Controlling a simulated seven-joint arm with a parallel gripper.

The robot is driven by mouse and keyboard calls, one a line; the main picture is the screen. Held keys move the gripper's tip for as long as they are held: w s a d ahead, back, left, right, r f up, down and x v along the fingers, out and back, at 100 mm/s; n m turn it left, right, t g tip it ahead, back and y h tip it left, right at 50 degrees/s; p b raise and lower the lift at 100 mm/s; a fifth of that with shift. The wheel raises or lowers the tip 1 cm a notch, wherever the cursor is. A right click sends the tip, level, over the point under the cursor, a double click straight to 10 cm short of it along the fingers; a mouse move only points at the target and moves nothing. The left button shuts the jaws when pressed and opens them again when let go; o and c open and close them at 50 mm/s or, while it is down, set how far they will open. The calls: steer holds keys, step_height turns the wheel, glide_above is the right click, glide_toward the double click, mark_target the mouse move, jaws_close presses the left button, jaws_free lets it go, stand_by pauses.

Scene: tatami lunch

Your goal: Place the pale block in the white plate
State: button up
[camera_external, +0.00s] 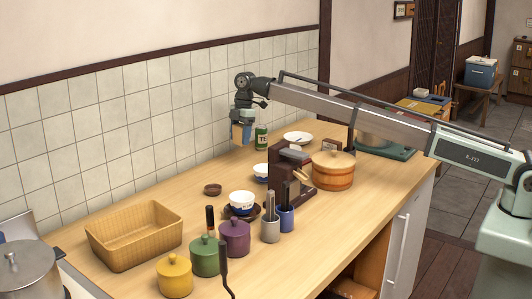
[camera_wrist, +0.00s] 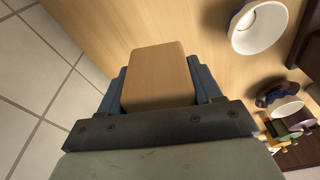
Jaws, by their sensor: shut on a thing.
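My gripper (camera_external: 241,123) is raised above the back of the counter near the tiled wall. It is shut on the pale block (camera_wrist: 157,72), a light wood-coloured box that shows between the blue fingers in the wrist view. In the external view the block (camera_external: 238,133) hangs below the gripper, apart from the counter. The white plate (camera_external: 298,138) lies on the counter to the right of the gripper, beyond the green can. I cannot make out the plate in the wrist view.
A green can (camera_external: 261,138) stands between gripper and plate. A blue-and-white bowl (camera_external: 261,170), dark rack (camera_external: 287,168) and wooden tub (camera_external: 333,170) are nearby. A basket (camera_external: 134,236) and several coloured jars stand at the front. The counter below the gripper looks clear.

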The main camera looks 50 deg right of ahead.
step_height(320, 180, up, 7)
steer(key=shift+d+f, duration=0.1)
steer(key=d+m, duration=0.4)
steer(key=d, duration=1.5)
steer(key=m, duration=0.3)
glide_above(297, 140)
step_height(297, 140, down, 4)
steer(key=shift+t+h, duration=0.3)
steer(key=shift+t, duration=0.1)
steer(key=shift+s+a+f, duration=0.1)
steer(key=shift+f, duration=2.75)
steer(key=shift+s+a+f, duration=0.1)
steer(key=shift+f, duration=2.7)
steer(key=shift+f, duration=0.15)
steer(key=o, duration=0.8)
steer(key=r, duration=0.4)
steer(key=s+d+r, duration=0.1)
steer(key=r, duration=0.7)
steer(key=shift+s+d+r, duration=0.1)
steer(key=shift+s+d, duration=0.05)
steer(key=shift+d, duration=0.05)
